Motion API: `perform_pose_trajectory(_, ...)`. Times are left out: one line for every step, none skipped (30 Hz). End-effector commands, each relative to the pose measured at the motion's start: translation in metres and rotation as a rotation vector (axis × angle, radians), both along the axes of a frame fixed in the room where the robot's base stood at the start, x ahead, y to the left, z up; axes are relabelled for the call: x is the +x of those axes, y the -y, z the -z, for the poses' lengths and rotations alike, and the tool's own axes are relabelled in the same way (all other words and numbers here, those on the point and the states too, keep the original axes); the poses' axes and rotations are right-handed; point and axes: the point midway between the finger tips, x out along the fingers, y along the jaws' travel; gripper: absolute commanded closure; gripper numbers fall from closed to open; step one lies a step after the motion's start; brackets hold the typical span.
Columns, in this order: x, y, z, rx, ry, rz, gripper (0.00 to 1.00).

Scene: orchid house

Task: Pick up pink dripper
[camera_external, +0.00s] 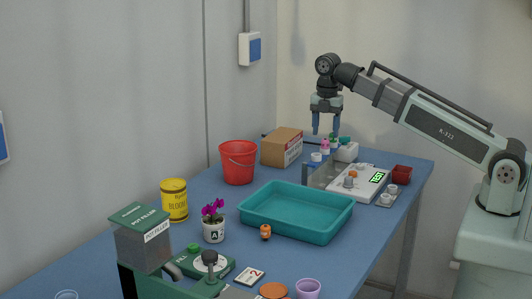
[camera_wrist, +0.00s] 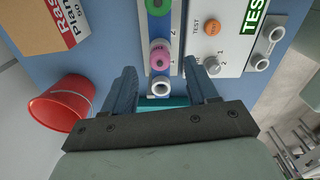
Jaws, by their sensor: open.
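The pink dripper (camera_wrist: 160,54) stands in a narrow rack (camera_wrist: 174,42), in the position marked 2, between a green dripper (camera_wrist: 158,4) and a white one (camera_wrist: 160,88). In the external view the pink dripper (camera_external: 325,145) shows at the far end of the blue table. My gripper (camera_external: 326,130) points down above the rack, its fingers apart and empty. In the wrist view my gripper (camera_wrist: 163,80) has one finger on each side of the rack line, with the white dripper between them and the pink one slightly beyond. Nothing is held.
A tester box (camera_external: 360,182) with a lit TEST display stands right of the rack. A cardboard box (camera_external: 281,147) and red bucket (camera_external: 238,162) stand to the left. A teal tray (camera_external: 297,210) lies nearer. A small red container (camera_external: 401,174) sits near the right edge.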

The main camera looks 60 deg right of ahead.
Motion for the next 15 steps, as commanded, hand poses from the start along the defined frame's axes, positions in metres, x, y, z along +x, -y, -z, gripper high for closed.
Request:
perform_pose_trajectory(-0.001,0.000,0.006,0.000,-0.001,0.000,0.42)
perform_pose_trajectory(-0.001,0.000,0.009,0.000,-0.001,0.000,0.42)
perform_pose_trajectory(-0.001,0.000,0.014,0.000,0.000,0.000,0.42)
perform_pose_trajectory(-0.001,0.000,0.018,0.000,-0.001,0.000,0.42)
perform_pose_trajectory(-0.001,0.000,0.022,0.000,-0.002,0.000,0.42)
perform_pose_trajectory(-0.001,0.000,0.026,0.000,-0.002,0.001,0.42)
perform_pose_trajectory(-0.001,0.000,0.029,0.000,-0.001,0.001,0.42)
perform_pose_trajectory(-0.001,0.000,0.031,0.000,0.000,0.001,0.42)
perform_pose_trajectory(-0.001,0.000,0.034,0.000,0.000,0.001,0.42)
perform_pose_trajectory(-0.001,0.000,0.036,0.000,0.000,0.001,0.42)
perform_pose_trajectory(0.000,0.000,0.037,0.000,0.000,0.001,0.42)
perform_pose_trajectory(0.000,0.000,0.038,0.000,0.000,0.001,0.42)
perform_pose_trajectory(0.000,0.000,0.038,0.000,0.000,0.001,0.42)
perform_pose_trajectory(0.000,0.000,0.038,0.000,0.000,0.001,0.42)
perform_pose_trajectory(0.000,0.000,0.038,0.000,0.001,0.001,0.42)
